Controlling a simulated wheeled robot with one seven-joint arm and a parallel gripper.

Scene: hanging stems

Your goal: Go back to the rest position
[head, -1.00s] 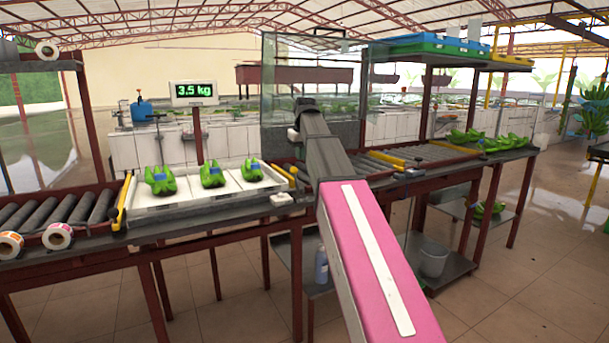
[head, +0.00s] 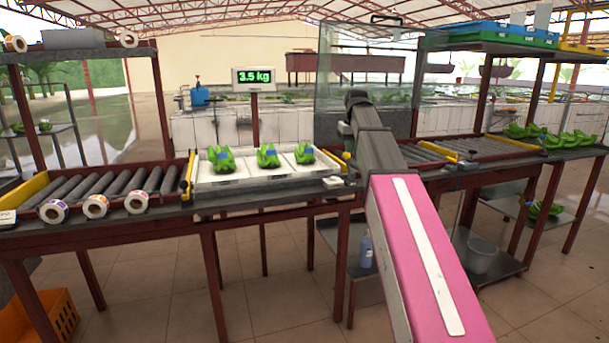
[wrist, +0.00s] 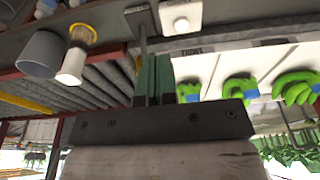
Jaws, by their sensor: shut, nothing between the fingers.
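My arm, with a pink link, reaches forward over the work table in the head view, its dark far end beside the white tray (head: 262,193). I cannot make out my fingers there. In the wrist view my gripper (wrist: 153,68) shows its two greenish fingers together, shut and empty. The tray holds three green banana clusters (head: 221,158) with blue bands. Clusters also show at the right of the wrist view (wrist: 240,88), apart from the fingers.
A scale display (head: 253,76) reading 3.5 kg stands behind the tray. A roller conveyor (head: 105,186) with label rolls (head: 95,206) lies left. A clear panel (head: 350,70) stands behind my arm. More bananas (head: 570,139) lie right. An orange crate (head: 62,312) is on the floor.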

